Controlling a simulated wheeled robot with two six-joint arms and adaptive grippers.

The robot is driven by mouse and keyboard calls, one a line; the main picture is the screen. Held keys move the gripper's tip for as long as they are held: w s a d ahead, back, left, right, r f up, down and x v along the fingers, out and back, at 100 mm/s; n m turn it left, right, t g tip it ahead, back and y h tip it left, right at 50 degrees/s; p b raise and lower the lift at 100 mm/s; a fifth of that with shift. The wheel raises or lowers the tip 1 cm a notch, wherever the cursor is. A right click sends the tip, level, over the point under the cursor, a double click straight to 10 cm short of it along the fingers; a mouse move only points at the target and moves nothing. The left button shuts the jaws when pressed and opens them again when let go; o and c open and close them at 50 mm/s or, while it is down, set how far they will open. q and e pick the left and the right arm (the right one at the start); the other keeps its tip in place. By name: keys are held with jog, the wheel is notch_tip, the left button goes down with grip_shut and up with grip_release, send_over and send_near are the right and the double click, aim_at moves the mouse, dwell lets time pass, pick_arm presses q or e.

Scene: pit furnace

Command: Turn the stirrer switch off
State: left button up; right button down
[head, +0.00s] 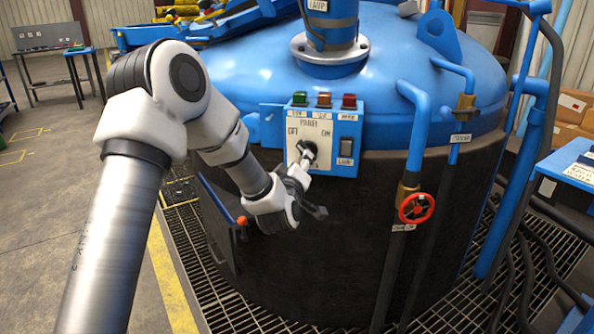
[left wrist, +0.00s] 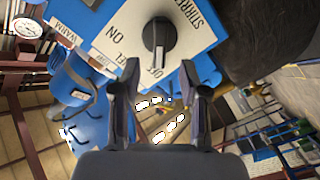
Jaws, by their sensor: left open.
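The stirrer switch is a black knob (left wrist: 157,40) on a white plate of the blue control panel (head: 346,128). In the left wrist view, its bar stands upright, with the white line at its lower end toward the OFF lettering. In the head view, the knob (head: 308,149) is small and partly hidden by my gripper. My left gripper (head: 304,163) is close in front of the panel. In the left wrist view, its two fingers (left wrist: 160,75) are open and empty, with the knob beyond and between their tips. Touch cannot be told. My right gripper is not in view.
Green, orange and red lamps (head: 325,100) top the panel, with a dark rocker switch (head: 346,147) at its right. Blue pipes and a red valve wheel (head: 416,208) stand right of it. The dark furnace wall (head: 330,250) lies below, above floor grating.

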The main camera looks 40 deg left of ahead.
pick_arm(q)
jog(key=v, duration=0.4)
jog(key=shift+s+d, duration=0.15)
jog(key=shift+s, duration=0.2)
